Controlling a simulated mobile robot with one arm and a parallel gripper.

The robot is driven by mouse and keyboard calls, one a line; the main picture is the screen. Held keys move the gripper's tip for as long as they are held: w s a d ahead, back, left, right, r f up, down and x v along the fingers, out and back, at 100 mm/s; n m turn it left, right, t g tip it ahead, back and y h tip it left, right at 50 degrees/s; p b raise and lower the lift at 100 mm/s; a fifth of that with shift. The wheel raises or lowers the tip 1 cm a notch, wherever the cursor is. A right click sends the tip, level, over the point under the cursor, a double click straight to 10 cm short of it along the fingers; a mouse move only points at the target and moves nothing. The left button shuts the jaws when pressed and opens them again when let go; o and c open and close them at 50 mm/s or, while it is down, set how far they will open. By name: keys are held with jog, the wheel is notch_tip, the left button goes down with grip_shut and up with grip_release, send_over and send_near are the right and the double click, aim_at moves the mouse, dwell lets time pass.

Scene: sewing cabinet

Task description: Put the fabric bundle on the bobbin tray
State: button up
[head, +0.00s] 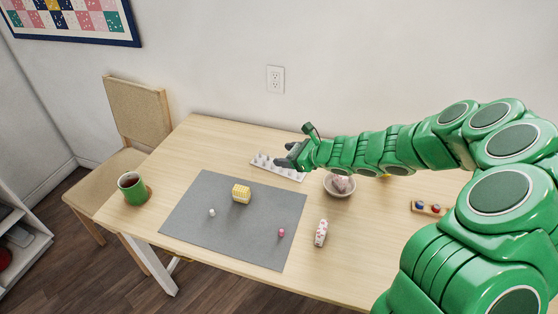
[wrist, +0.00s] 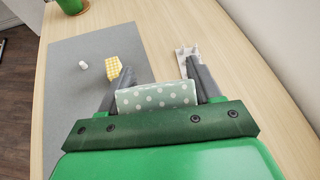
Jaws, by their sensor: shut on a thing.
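My gripper (head: 287,157) is shut on a pale green fabric bundle with white dots (wrist: 155,97), seen between the fingers in the wrist view. The bundle cannot be made out in the head view. The white bobbin tray (head: 264,160) has several small pegs and lies beyond the grey mat's back right corner. My gripper is over or beside the tray in the head view and hides part of it; its height is hard to tell. The tray (wrist: 184,52) also shows in the wrist view, partly behind the right finger.
A yellow checked block (head: 241,193), a white bobbin (head: 212,212) and a pink bobbin (head: 281,232) are on the grey mat (head: 200,235). A pink-dotted bundle (head: 321,233) and a bowl (head: 340,190) are right of it. A green mug (head: 133,190) stands at left.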

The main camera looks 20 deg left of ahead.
jog(key=shift+w+r+n+g+h, duration=0.35)
jog(key=shift+w+g+h, duration=0.15)
jog(key=shift+h, duration=0.1)
jog(key=shift+a+r+n+g+h, duration=0.2)
jog(key=shift+a+n+g+h, duration=0.1)
jog(key=shift+g+h, duration=0.3)
jog(key=shift+s+a+f+g+h, duration=0.15)
jog(key=shift+s+g+h, duration=0.2)
jog(key=shift+h, duration=0.25)
jog(key=shift+s+a+f+g+h, duration=0.1)
jog(key=shift+s+g+h, duration=0.15)
jog(key=shift+g+h, duration=0.3)
jog(key=shift+w+a+f, duration=1.1)
jog(key=shift+w+f, duration=0.45)
jog(key=shift+w, duration=0.45)
jog(key=shift+w+a+f, duration=1.1)
jog(key=shift+w+f, duration=0.45)
jog(key=shift+w, duration=0.4)
jog(key=shift+w+a+f, duration=1.1)
jog(key=shift+w+f, duration=0.45)
jog(key=shift+w, duration=0.45)
jog(key=shift+w+a+f, duration=0.1)
jog(key=shift+f, duration=1.7)
jog(key=shift+f, duration=0.25)
